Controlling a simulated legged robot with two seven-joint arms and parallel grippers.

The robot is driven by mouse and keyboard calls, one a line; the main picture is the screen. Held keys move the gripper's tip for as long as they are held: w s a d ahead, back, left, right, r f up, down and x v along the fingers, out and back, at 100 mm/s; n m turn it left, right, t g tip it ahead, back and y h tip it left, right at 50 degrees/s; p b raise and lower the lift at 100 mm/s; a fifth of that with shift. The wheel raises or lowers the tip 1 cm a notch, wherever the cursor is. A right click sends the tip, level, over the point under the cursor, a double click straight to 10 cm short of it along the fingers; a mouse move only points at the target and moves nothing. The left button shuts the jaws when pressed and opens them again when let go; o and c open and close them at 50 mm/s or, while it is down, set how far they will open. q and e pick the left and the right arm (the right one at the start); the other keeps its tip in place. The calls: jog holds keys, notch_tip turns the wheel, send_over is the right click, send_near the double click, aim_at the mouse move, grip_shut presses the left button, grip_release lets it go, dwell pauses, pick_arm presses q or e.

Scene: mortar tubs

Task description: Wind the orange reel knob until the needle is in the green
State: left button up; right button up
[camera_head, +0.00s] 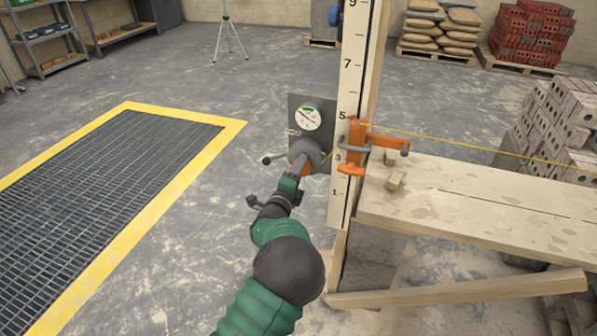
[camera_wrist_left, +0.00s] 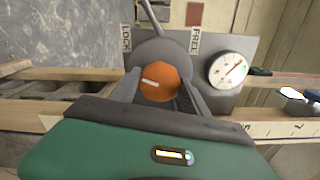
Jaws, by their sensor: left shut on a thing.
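The orange reel knob (camera_wrist_left: 158,83) has a white mark and sits on a grey reel housing (camera_wrist_left: 160,54). My left gripper (camera_wrist_left: 155,92) is shut on the knob, with one finger on each side. In the head view my left gripper (camera_head: 299,164) covers most of the knob. The round white gauge (camera_head: 307,117) on the grey plate (camera_head: 297,101) has a green patch at its top. The gauge also shows in the wrist view (camera_wrist_left: 228,70). Its needle is too small to place surely against the green. My right gripper is not in view.
A lever (camera_wrist_left: 152,12) stands between LOCK and FREE labels, leaning toward LOCK. A numbered post (camera_head: 349,90) carries an orange clamp (camera_head: 357,147) beside the plate. A yellow line runs right above the plank bench (camera_head: 470,195). Open floor and a yellow-edged grate (camera_head: 236,127) lie left.

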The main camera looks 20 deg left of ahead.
pick_arm(q)
jog(key=shift+d+f, duration=0.2)
jog(key=shift+f, duration=0.2)
jog(key=o, duration=1.3)
jog(key=shift+s, duration=0.1)
jog(key=shift+c, duration=0.2)
jog(key=shift+o, duration=0.7)
jog(key=shift+r, duration=0.2)
jog(key=s+p, duration=0.3)
jog(key=s, duration=1.3)
jog(key=shift+s+a, duration=0.3)
jog(key=shift+s, duration=0.05)
